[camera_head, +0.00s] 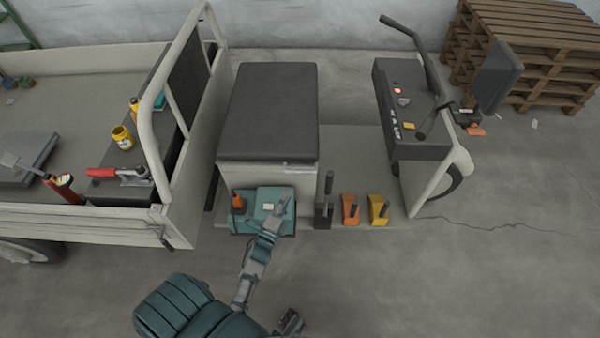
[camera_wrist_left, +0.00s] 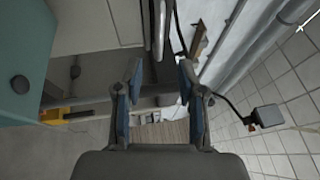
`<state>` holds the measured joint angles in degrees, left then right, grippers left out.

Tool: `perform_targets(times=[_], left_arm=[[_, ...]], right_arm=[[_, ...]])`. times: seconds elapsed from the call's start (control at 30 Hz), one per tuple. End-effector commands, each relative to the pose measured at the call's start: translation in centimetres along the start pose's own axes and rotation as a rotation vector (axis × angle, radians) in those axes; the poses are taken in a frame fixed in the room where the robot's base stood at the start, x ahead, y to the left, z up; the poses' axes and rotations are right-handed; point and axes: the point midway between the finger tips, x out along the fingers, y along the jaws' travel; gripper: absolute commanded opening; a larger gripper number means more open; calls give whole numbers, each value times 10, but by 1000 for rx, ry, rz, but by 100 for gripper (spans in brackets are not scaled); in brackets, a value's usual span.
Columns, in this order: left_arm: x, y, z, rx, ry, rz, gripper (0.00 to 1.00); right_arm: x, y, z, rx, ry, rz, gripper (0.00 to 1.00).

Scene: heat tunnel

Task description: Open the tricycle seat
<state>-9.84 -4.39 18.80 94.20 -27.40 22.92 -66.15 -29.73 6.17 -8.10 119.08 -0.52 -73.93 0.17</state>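The tricycle seat (camera_head: 272,110) is a dark cushion lying flat on a pale box (camera_head: 250,175), and looks closed. My left gripper (camera_head: 283,199) is in front of the box, just below the seat's front edge, near its right corner. In the left wrist view, its two blue-padded fingers (camera_wrist_left: 158,78) stand apart with nothing clearly between them. The pale box front and dark seat edge (camera_wrist_left: 158,25) show beyond the fingertips, seemingly apart from them. A small dark part at the bottom of the head view may be my right gripper (camera_head: 290,322); its fingers cannot be made out.
A teal case (camera_head: 245,224) sits below the seat box. A black lever (camera_head: 325,200) and orange and yellow pedals (camera_head: 378,210) lie to the right. The cargo bed (camera_head: 60,60) with tools is left, the dashboard (camera_head: 410,110) right. Pallets (camera_head: 520,50) stand behind.

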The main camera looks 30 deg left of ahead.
Motion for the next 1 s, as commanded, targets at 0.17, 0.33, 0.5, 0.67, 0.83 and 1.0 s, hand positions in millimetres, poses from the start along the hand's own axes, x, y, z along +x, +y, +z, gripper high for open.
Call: perform_targets(times=[0.17,0.33,0.5,0.67,0.83,1.0], left_arm=[[44,0,-1,1,1,-2,39],[80,-1,-4,4,2,-1,39],[103,-1,-5,5,2,0,39],[111,0,-2,1,1,2,39],[112,0,-1,-1,0,2,39],[112,0,-2,0,0,2,19]], right_arm=[[-3,1,-1,1,4,-3,40],[-7,1,-2,2,5,-5,40],[-14,1,-5,4,10,-4,40],[-19,4,-6,4,13,0,40],[-19,5,-3,1,4,3,40],[-18,4,-1,-1,2,1,40]])
